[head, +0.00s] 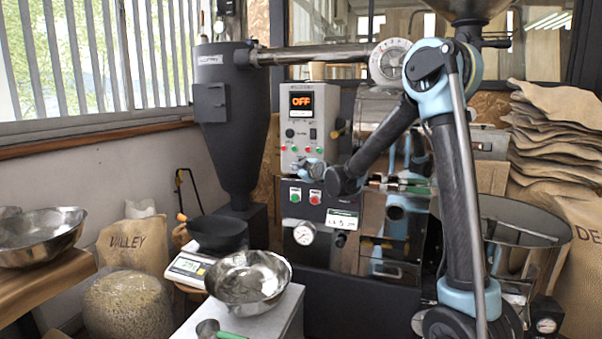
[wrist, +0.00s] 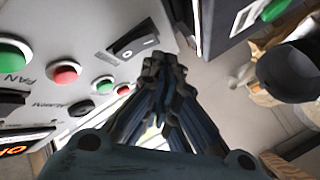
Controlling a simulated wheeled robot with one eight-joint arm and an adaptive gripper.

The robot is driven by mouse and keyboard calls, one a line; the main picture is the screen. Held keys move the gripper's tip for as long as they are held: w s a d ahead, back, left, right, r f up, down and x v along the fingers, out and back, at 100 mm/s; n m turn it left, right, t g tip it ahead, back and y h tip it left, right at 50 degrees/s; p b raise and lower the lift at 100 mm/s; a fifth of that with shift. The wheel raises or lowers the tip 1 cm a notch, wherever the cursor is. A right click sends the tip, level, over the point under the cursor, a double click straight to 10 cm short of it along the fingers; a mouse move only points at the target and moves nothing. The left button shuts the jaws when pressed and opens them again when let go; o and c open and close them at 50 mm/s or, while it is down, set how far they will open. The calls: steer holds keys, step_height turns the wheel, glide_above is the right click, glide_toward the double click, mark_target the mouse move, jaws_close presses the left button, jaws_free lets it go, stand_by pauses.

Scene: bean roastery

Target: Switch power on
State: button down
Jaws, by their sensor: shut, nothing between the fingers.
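The light grey control panel (head: 301,118) stands in the middle of the head view, with a display (head: 301,101) lit orange and reading OFF. A black rocker switch (wrist: 135,38) sits on this panel near the top of the wrist view; in the head view it is small, right of the black knob (head: 290,133). Which way it is tipped is too small to tell. My gripper (wrist: 164,66) is shut and empty. Its tips are just below the switch in the wrist view, with no clear contact. In the head view my gripper (head: 302,168) is low before the panel.
Red and green buttons, including a green one (wrist: 13,54) marked FAN, lie beside the switch. A dark lower panel (head: 324,200) carries more buttons and a gauge (head: 304,233). A scale (head: 187,267), a metal bowl (head: 249,277) and a dark cyclone (head: 232,110) stand left.

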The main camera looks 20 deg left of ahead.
stand_by(0.4)
steer(key=shift+w, duration=0.35)
steer(key=shift+w, duration=0.3)
stand_by(0.6)
steer(key=shift+s, duration=0.2)
steer(key=shift+s, duration=0.55)
steer(key=shift+s+a+r, duration=0.1)
steer(key=shift+s+r, duration=0.1)
steer(key=shift+s, duration=1.05)
steer(key=shift+s+a+r, duration=0.1)
steer(key=shift+s+r, duration=0.05)
steer(key=shift+s, duration=1.05)
